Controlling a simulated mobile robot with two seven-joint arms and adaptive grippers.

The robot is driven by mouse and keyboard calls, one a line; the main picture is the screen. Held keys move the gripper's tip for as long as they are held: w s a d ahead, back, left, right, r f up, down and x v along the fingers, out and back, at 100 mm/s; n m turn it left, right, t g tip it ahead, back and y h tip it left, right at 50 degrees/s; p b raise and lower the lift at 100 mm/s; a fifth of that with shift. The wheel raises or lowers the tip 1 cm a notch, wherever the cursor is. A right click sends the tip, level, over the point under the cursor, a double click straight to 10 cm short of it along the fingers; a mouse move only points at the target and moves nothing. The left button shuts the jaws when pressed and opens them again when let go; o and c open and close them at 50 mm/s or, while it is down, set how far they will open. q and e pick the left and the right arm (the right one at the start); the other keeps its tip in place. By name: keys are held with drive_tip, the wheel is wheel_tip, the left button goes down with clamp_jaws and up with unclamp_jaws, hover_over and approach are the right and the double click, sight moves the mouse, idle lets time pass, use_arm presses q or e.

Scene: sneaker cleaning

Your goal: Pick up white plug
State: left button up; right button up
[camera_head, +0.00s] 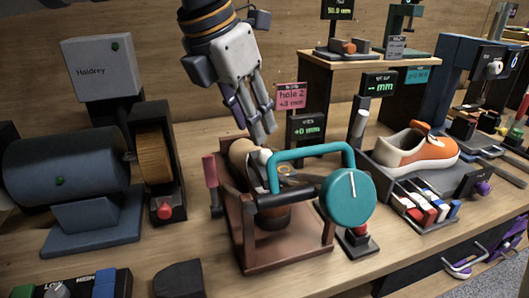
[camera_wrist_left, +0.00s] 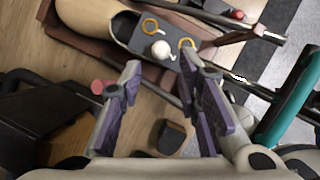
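The white plug (camera_wrist_left: 162,49) is a small rounded white piece on a dark grey plate (camera_wrist_left: 140,36) in the left wrist view. The plate also carries two orange rings. The plug seems to show small and pale in the head view (camera_head: 262,157), partly crowded by the frame around it. My left gripper (camera_head: 257,130) points down just above the brown frame. In the left wrist view its purple-padded fingers (camera_wrist_left: 161,72) are spread apart with nothing between them. The plug lies just beyond the fingertips, between their lines. My right gripper is not in view.
The brown frame (camera_head: 290,262) has a teal handle (camera_head: 312,148) and a teal dial (camera_head: 348,197) close to the right of my gripper. A tan rounded form (camera_wrist_left: 88,18) lies beside the plate. A motor with a brush wheel (camera_head: 155,157) stands left; an orange-white sneaker (camera_head: 425,150) stands right.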

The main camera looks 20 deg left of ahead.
sight(263, 151)
use_arm(q)
drive_tip(key=x, duration=0.7)
drive_tip(key=shift+s, duration=0.1)
drive_tip(key=c, duration=0.6)
drive_tip(key=shift+r, duration=0.15)
drive_tip(key=shift+c, duration=0.2)
